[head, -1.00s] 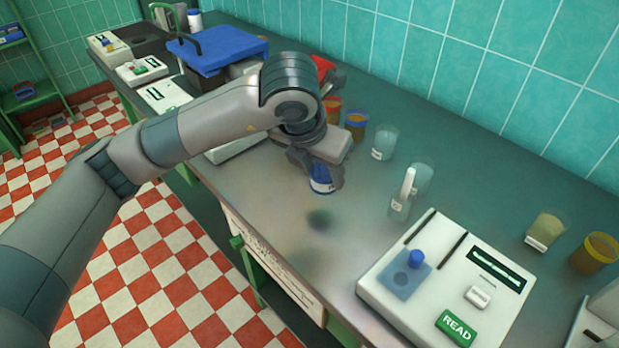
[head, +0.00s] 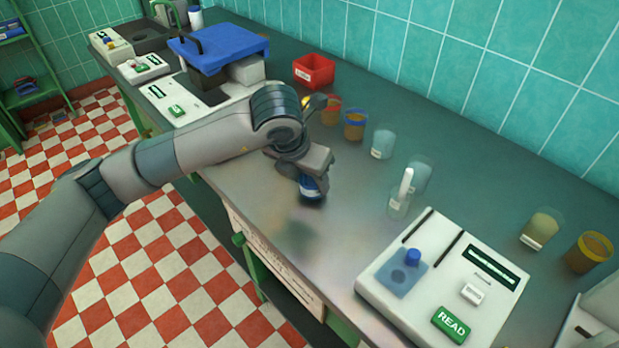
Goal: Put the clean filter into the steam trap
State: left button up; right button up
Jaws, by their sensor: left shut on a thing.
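My left gripper (head: 314,178) is over the front part of the metal bench (head: 270,205), pointing down, shut on a small dark blue thing with a white band (head: 312,190). A dark smudge like a shadow lies on the bench nearer the front edge. The gripper's fingers partly hide the held thing, and I cannot tell whether it is a filter. I cannot make out a steam trap or a clean filter for sure. My right gripper is not in view.
A white reader with a green READ button (head: 451,323) stands at the right front. Bench before the gripper is clear.

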pick_arm(q)
jog(key=shift+f, duration=0.45)
jog(key=shift+f, duration=0.15)
jog(key=o, duration=1.1)
jog(key=shift+c, duration=0.2)
